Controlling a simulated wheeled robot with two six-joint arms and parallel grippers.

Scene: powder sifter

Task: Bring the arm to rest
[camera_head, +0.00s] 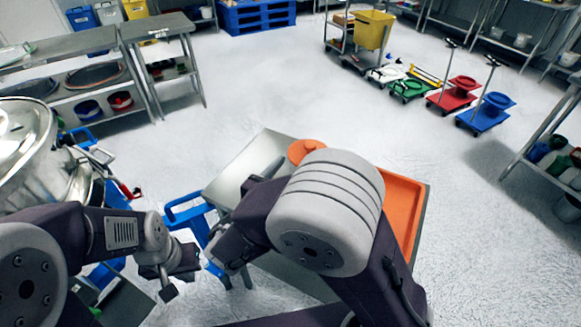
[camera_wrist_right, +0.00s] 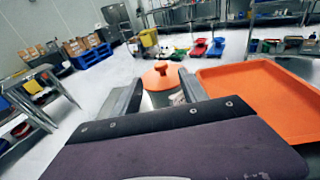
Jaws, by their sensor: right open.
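My right gripper (camera_head: 232,255) is over the steel table (camera_head: 250,160); my right arm covers much of the table. In the right wrist view the right gripper (camera_wrist_right: 157,95) has its two fingers apart, with nothing held between them. Beyond the fingertips is a round orange lid-like object (camera_wrist_right: 160,76) with a knob, standing on the table; it also shows partly behind my arm in the head view (camera_head: 304,150). My left gripper (camera_head: 178,278) is at the lower left, left of the table, its fingers pointing downward. Its jaw gap is unclear.
An orange tray (camera_head: 404,210) lies on the table's right side. A shiny metal machine (camera_head: 30,150) stands at the far left, close to my left arm. A blue frame (camera_head: 185,212) is beside the table. Floor beyond the table is clear up to several coloured trolleys.

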